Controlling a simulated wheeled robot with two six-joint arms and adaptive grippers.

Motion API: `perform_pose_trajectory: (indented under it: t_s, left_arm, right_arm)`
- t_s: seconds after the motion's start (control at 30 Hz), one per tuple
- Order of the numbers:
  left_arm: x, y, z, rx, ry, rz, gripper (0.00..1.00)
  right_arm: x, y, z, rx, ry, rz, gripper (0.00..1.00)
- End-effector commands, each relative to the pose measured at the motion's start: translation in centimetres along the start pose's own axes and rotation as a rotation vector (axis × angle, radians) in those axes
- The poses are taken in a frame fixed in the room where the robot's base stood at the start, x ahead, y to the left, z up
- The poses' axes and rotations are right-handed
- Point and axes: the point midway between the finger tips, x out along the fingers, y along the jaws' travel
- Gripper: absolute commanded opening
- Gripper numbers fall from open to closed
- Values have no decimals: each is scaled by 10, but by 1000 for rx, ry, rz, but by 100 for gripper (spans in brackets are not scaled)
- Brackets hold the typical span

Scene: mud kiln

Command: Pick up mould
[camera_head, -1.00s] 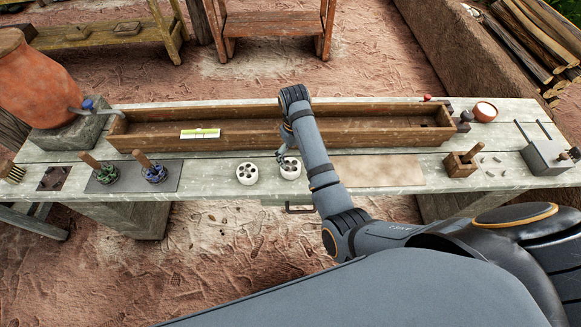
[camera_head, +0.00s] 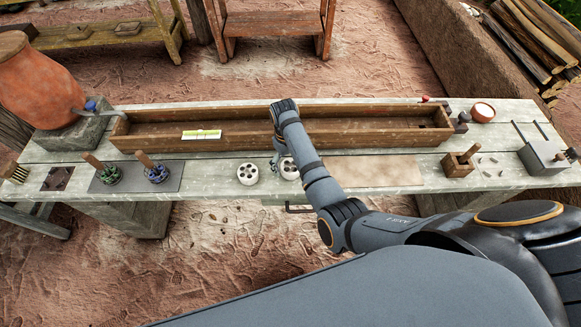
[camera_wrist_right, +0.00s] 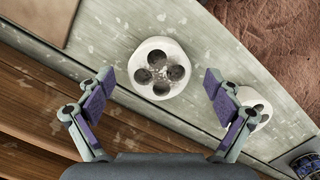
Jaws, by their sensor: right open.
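Two white round pieces with several holes in the top, which look like moulds, stand on the bench's front strip. The right-hand mould (camera_head: 289,173) is partly covered by my right gripper (camera_head: 277,166); the other mould (camera_head: 247,174) stands just left of it. In the right wrist view my right gripper (camera_wrist_right: 156,80) is open and empty. The right-hand mould (camera_wrist_right: 159,73) appears between its fingertips, with no contact visible. The other mould (camera_wrist_right: 258,113) shows beyond the right finger and is partly hidden by it. My left gripper is not in view.
A long wooden trough (camera_head: 372,138) runs behind the moulds. A beige board (camera_head: 375,171) lies to the right, and a wooden box with a handle (camera_head: 457,166) beyond it. Dark pots with handles (camera_head: 156,174) stand left on a grey mat (camera_head: 130,185).

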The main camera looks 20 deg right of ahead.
Motion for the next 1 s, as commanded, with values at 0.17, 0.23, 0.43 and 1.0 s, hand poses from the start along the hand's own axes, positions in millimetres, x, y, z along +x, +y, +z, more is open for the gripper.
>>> perform_pose_trajectory:
  t_s: [0.17,0.23,0.43,1.0]
  left_arm:
    - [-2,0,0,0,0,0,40]
    - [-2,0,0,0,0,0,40]
    - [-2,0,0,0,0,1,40]
    - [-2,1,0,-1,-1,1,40]
  right_arm:
    - [19,0,0,1,0,0,92]
    - [21,0,0,1,2,0,92]
    - [20,0,0,1,2,0,83]
    - [20,0,0,0,2,0,24]
